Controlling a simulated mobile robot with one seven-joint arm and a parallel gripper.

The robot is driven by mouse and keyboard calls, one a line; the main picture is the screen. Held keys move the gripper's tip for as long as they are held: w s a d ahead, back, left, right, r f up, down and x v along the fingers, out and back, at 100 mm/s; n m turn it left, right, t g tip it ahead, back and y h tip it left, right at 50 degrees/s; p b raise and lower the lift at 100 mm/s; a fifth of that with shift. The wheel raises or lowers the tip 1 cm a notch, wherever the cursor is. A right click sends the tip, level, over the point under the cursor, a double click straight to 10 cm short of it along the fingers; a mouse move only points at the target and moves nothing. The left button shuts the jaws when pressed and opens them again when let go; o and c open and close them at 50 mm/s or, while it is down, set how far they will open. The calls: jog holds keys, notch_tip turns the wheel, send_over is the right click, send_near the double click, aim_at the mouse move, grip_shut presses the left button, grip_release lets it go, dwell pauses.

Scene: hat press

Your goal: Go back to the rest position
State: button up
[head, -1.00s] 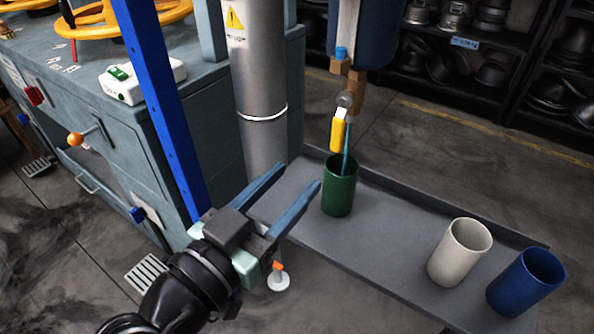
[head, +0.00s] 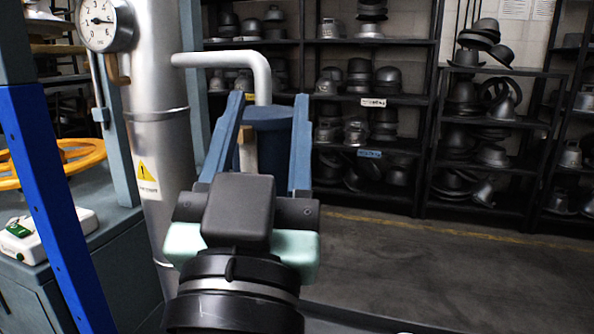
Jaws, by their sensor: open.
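My gripper (head: 264,100) is in the middle of the head view, pointing up and away from me. Its two blue fingers stand wide apart with nothing held between them. Behind the fingers are a blue tank (head: 270,113) and a pale bent pipe (head: 235,60), partly covered by the gripper. The cups seen earlier are out of this view.
A silver column (head: 155,90) with a pressure gauge (head: 103,22) stands at the left. A blue post (head: 50,200), a yellow handwheel (head: 75,155) and a white box (head: 45,235) are further left. Shelves of hats (head: 485,125) line the back. Open floor (head: 440,265) lies at the right.

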jog(key=s+d+r+n+t+y, duration=0.1)
jog(key=s+d+r+t, duration=0.2)
jog(key=s+r, duration=0.45)
notch_tip(320, 180, up, 34)
jog(key=w+p, duration=0.2)
jog(key=p, duration=3.2)
jog(key=shift+w+a, duration=0.2)
jog(key=shift+a, duration=0.1)
jog(key=shift+r, duration=0.1)
